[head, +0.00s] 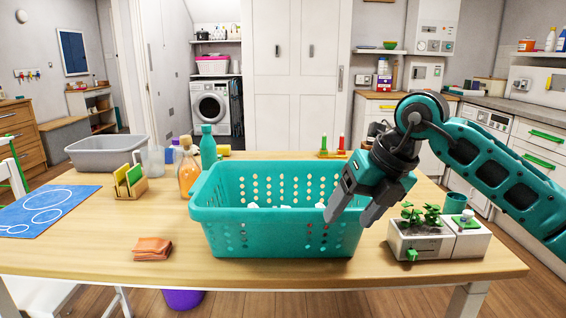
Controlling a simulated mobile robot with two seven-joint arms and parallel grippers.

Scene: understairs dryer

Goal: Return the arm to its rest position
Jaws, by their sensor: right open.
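My right arm comes in from the right, and its teal and grey gripper (354,210) hangs in front of the right end of the teal laundry basket (277,238). The fingers are apart, with nothing between them, and point down to the left. They overlap the basket's right rim in the picture; I cannot tell whether they touch it. Small white things show inside the basket, mostly hidden by its wall. My left gripper is out of view.
The basket stands on a wooden table (100,255). A planter box (435,240) sits right of the gripper, under my forearm. Bottles (188,172), a sponge holder (130,186), a grey tub (107,152), a blue mat (48,210) and folded orange cloths (152,249) lie left.

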